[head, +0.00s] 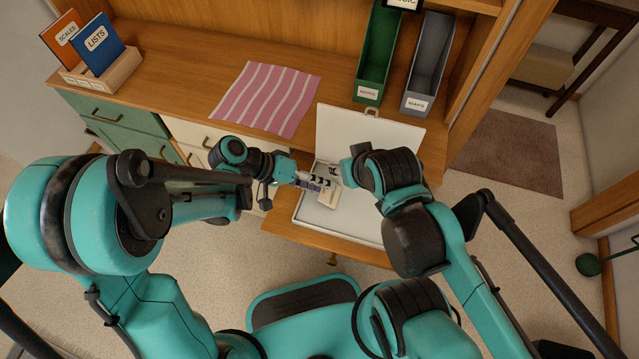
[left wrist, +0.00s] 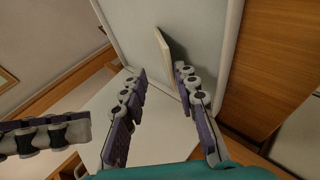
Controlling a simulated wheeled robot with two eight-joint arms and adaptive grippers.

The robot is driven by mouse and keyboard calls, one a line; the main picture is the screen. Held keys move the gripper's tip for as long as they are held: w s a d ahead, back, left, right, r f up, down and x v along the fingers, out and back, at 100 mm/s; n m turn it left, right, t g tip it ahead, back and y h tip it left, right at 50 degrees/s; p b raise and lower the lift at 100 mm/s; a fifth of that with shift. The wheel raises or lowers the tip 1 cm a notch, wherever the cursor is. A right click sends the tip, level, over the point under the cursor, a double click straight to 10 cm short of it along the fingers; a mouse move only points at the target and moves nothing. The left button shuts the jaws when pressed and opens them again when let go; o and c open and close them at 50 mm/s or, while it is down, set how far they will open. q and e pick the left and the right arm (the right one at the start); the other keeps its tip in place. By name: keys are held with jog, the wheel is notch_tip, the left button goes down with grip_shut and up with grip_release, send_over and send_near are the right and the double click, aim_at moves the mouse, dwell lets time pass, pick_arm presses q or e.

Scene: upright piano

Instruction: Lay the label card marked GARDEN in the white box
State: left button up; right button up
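The white box (head: 348,228) sits with its lid (head: 372,140) raised at the back, on a pulled-out wooden surface below the desk top. A cream card (head: 328,198) with dark print too small to read is inside the box's outline, partly covered by my grippers. In the head view my left gripper (head: 318,183) is over the box. My right gripper (head: 335,174) is close beside it, its fingers mostly hidden.
On the desk are a pink striped cloth (head: 265,98), a green file holder (head: 378,55), a grey file holder (head: 428,65) and a wooden rack (head: 105,78) with orange and blue books. A wooden side panel (head: 490,75) bounds the right. The box's front right interior is clear.

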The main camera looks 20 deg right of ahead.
pick_arm(q)
jog(key=v, duration=1.2)
dwell(0.5)
